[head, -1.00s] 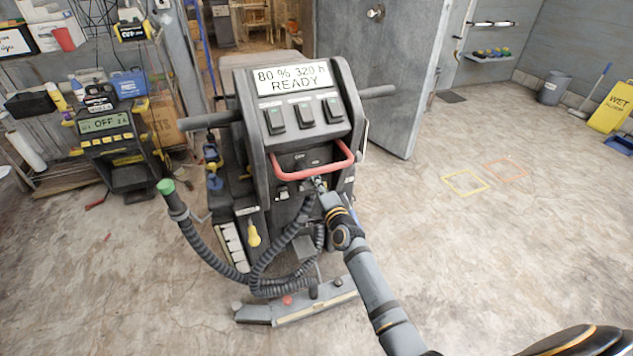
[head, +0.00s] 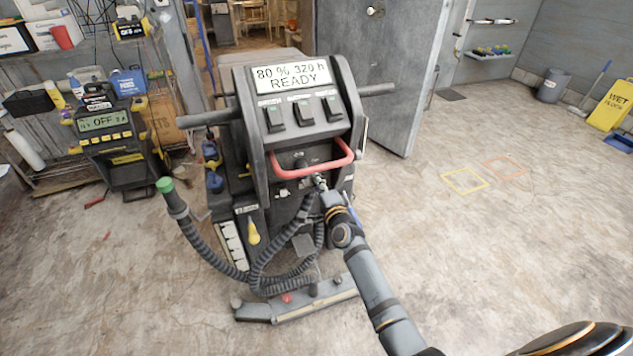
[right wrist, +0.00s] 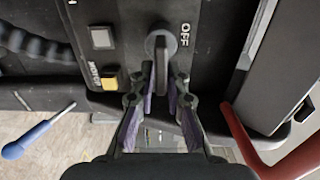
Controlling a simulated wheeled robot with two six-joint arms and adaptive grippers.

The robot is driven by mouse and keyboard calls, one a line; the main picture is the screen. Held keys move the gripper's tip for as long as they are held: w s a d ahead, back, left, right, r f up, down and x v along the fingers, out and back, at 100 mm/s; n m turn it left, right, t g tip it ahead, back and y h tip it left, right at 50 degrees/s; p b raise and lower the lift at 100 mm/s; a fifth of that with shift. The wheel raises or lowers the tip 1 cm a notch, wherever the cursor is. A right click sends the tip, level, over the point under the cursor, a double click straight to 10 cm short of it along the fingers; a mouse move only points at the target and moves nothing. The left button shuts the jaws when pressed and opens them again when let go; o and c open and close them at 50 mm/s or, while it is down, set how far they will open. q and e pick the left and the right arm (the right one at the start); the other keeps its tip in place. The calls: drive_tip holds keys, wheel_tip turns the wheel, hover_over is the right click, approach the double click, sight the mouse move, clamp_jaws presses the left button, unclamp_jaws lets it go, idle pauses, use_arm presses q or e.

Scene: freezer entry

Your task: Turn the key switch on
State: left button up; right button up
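The key switch (right wrist: 160,55) is in the right wrist view, a grey round head with a flat upright key on a dark panel. The word OFF is printed to its right. My right gripper (right wrist: 162,82) has one finger on each side of the key's lower part, with narrow gaps visible, so it looks open around the key. In the head view my right gripper (head: 320,183) is at the panel of the floor machine (head: 262,125), under the red handle (head: 313,168). It largely hides the switch there. The machine's display (head: 291,76) reads 80 %, 320 h, READY. My left gripper is out of view.
The red handle also shows close to my right gripper in the right wrist view (right wrist: 245,140). A ribbed hose (head: 200,240) hangs at the machine's front left. A charger (head: 105,125) reading OFF stands at left.

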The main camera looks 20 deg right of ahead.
drive_tip(key=shift+o, duration=1.2)
drive_tip(key=shift+s, duration=0.1)
drive_tip(key=s, duration=1.1)
drive_tip(key=shift+s+d, duration=0.2)
drive_tip(key=shift+s, duration=0.2)
